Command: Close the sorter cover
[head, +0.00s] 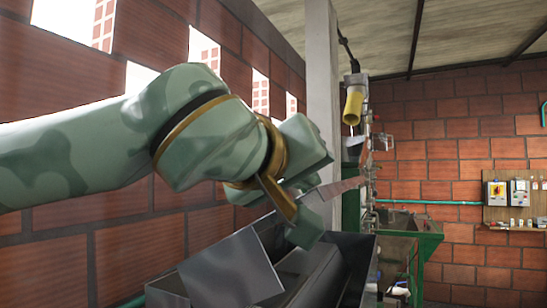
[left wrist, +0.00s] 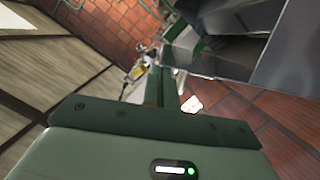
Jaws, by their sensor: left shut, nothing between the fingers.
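A grey sheet-metal panel (head: 230,272), which looks like the sorter cover, stands tilted at the bottom centre of the head view, over a long grey metal trough (head: 318,275). I cannot tell how the panel is hinged. My left gripper (head: 306,228) is just above and right of the panel, close to the trough, shut with nothing held. Whether it touches the metal is unclear. In the left wrist view the closed fingers (left wrist: 171,92) point up the picture, with a grey metal surface (left wrist: 225,50) close beside them at upper right. My right gripper is not in view.
A brick wall (head: 60,250) runs along the left. A concrete post (head: 322,85) rises behind my gripper. A yellow pipe (head: 353,106) hangs beyond it, and a green-framed machine (head: 428,242) stands at the right. Electrical boxes (head: 508,193) are on the far wall.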

